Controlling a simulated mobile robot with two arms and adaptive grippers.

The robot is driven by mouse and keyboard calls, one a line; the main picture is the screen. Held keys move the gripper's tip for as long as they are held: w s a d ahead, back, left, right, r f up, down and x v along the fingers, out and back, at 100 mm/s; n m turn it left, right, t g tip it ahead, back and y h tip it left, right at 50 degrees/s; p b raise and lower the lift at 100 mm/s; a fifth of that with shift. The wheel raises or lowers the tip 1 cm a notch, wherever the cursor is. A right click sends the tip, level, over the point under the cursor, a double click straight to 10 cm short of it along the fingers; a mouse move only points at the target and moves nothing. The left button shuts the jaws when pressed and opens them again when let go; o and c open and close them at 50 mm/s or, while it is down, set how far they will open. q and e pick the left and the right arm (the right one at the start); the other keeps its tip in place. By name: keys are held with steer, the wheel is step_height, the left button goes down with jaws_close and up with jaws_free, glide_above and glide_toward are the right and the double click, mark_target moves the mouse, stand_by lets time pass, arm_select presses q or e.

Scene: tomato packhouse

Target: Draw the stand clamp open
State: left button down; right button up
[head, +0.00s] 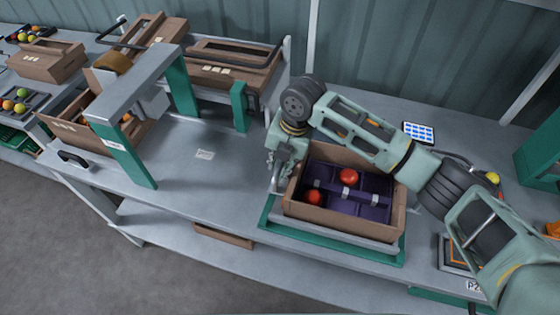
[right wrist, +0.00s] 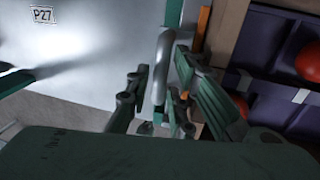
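The stand (head: 330,238) has a green and grey frame and holds a cardboard box (head: 327,220) on the bench. The clamp's curved grey metal handle (right wrist: 160,75) shows in the right wrist view beside the stand. My right gripper (head: 274,176) is at the stand's left side, pointing down. In the right wrist view its fingers (right wrist: 163,82) are apart, one on each side of the handle. I see a gap between the handle and the right-hand finger. The clamp's jaw is hidden. My left gripper is not in view.
The box holds a purple insert (head: 374,187) with red tomatoes (head: 348,176). A grey and green gantry (head: 140,85) stands to the left, with cardboard crates (head: 235,72) behind. A tablet (head: 418,133) lies at the back right. The bench between gantry and stand is clear.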

steer(key=shift+s, duration=0.1)
steer(key=c, duration=0.5)
jaws_close()
